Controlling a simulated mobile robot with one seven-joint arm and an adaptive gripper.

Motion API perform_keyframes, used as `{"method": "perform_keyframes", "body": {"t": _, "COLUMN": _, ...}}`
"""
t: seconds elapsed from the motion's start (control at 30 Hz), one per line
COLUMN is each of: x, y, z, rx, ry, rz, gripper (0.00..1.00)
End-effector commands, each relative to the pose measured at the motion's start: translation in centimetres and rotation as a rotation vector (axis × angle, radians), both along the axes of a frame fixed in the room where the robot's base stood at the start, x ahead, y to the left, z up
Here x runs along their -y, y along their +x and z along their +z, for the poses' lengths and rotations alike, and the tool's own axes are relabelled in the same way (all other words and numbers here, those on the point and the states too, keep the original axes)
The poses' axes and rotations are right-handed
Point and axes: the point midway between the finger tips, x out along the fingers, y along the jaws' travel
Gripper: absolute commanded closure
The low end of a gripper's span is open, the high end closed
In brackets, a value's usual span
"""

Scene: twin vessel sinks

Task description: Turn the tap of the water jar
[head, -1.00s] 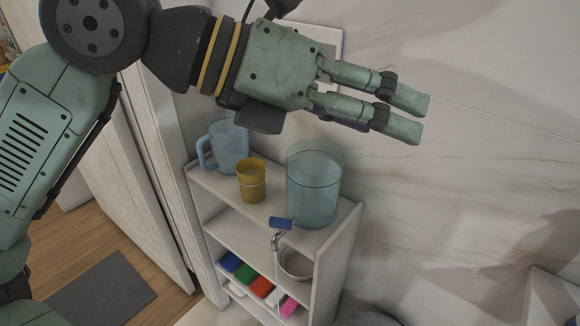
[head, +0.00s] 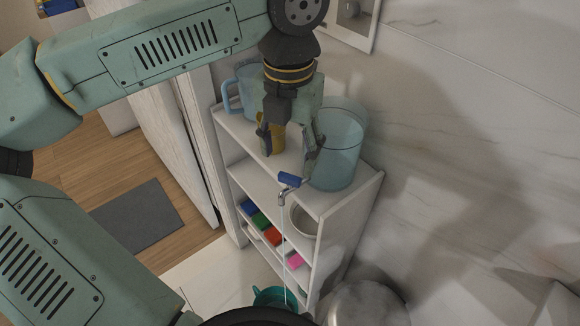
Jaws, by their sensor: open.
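The water jar (head: 338,150) is a clear bluish cylinder standing upright on top of a white shelf unit. Its tap sticks out at the front, with a blue handle (head: 289,180) and a metal spout (head: 283,197). A thin pale line, looking like a water stream, runs down from the spout toward a teal cup (head: 273,297) below. My gripper (head: 290,154) is open and points down, just above the blue handle and to the left of the jar. Nothing shows between its fingers. I cannot tell whether a fingertip touches the jar or handle.
A yellow cup (head: 277,138) is partly hidden behind my gripper, with a blue pitcher (head: 236,97) farther back on the white shelf unit (head: 362,199). Lower shelves hold a bowl (head: 303,220) and coloured items. A marble wall stands right; a metal rounded object (head: 365,303) is below.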

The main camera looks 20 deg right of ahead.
Motion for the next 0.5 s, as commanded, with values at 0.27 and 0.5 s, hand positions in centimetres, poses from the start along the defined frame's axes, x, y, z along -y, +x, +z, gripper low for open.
{"method": "perform_keyframes", "body": {"t": 0.27, "x": 0.0, "y": 0.0, "z": -4.3, "rx": -0.001, "ry": -0.002, "rz": -0.001, "gripper": 0.43}}
{"method": "perform_keyframes", "body": {"t": 0.5, "x": 0.1, "y": 0.0, "z": -5.6, "rx": 0.001, "ry": -0.002, "rz": -0.002, "gripper": 0.43}}
